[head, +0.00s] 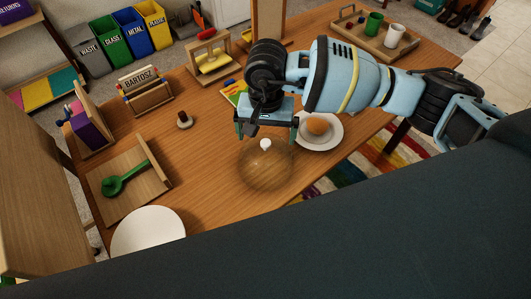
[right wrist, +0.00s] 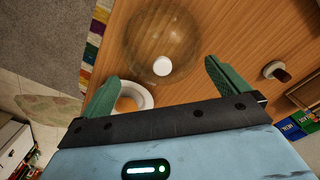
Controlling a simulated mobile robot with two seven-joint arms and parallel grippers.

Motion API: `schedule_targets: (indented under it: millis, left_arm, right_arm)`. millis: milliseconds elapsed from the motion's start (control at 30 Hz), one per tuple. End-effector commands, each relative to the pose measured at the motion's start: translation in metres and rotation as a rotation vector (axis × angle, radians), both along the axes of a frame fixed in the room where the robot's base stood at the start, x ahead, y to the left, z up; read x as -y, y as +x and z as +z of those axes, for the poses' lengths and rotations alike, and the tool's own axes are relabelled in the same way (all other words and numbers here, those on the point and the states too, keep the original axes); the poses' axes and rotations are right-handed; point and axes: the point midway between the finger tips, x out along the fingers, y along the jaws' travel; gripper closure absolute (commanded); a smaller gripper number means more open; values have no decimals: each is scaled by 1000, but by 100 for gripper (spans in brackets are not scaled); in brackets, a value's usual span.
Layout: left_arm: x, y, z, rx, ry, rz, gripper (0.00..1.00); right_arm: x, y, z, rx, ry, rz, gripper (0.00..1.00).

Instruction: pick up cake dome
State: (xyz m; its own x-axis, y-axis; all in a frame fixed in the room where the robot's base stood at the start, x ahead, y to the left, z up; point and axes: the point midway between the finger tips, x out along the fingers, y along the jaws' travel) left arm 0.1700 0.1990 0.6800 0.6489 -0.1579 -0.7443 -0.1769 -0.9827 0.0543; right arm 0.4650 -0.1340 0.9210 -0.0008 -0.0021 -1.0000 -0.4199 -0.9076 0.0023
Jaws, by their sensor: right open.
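The cake dome (head: 265,170) is a clear, faintly amber dome with a white knob on top. It stands on the wooden table in the head view, with nothing but table visible under it. My right gripper (head: 266,138) is just above and behind the dome, open and empty. In the right wrist view the dome (right wrist: 162,42) lies beyond the two green fingers (right wrist: 160,80), its white knob roughly centred between them and apart from both. My left gripper is not in view.
A white plate with a round orange-brown item (head: 318,127) stands right of the dome. A small dark-topped object (head: 184,120) stands left. A tray with mugs (head: 372,43) is at back right.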

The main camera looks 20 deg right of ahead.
Motion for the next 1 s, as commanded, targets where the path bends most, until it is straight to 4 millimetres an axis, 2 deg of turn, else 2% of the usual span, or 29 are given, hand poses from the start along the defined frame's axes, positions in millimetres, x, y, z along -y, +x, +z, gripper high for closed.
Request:
schedule_targets:
  millis: [167, 533, 833, 1000]
  left_arm:
    - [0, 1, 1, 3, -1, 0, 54]
    - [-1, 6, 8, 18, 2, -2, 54]
    - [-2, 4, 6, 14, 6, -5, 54]
    - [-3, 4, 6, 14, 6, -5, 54]
  right_arm:
    - [0, 1, -4, 0, 1, -1, 0]
    - [1, 6, -49, 0, 1, -1, 0]
    - [1, 6, -53, 1, 2, 0, 0]
    - [1, 6, -53, 1, 2, 0, 22]
